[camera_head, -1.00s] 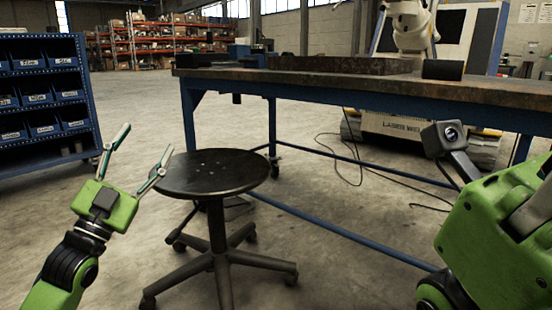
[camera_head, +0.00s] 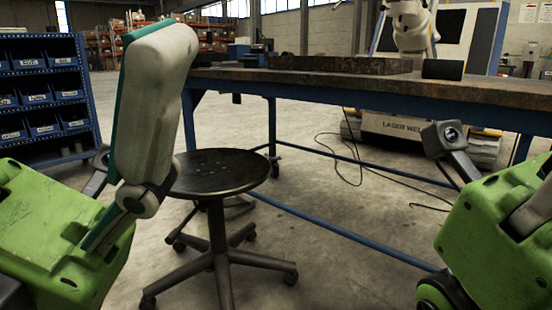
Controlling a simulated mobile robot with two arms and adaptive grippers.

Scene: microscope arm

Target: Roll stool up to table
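The stool (camera_head: 218,174) has a round black seat and a dark five-star base on casters. It stands upright on the floor, in front of the left end of the table (camera_head: 350,82), apart from the table's front edge. My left gripper (camera_head: 157,100) is large and close to the camera at the left. Its near finger points up and covers part of the seat's left edge in the picture; I cannot tell whether it touches. Its other finger is mostly hidden.
A low blue rail (camera_head: 345,233) runs under the table, with open floor beneath the tabletop. Black cables (camera_head: 350,165) lie on the floor there. A blue bin rack (camera_head: 45,95) stands at the left. A laser welding machine (camera_head: 400,125) stands behind the table.

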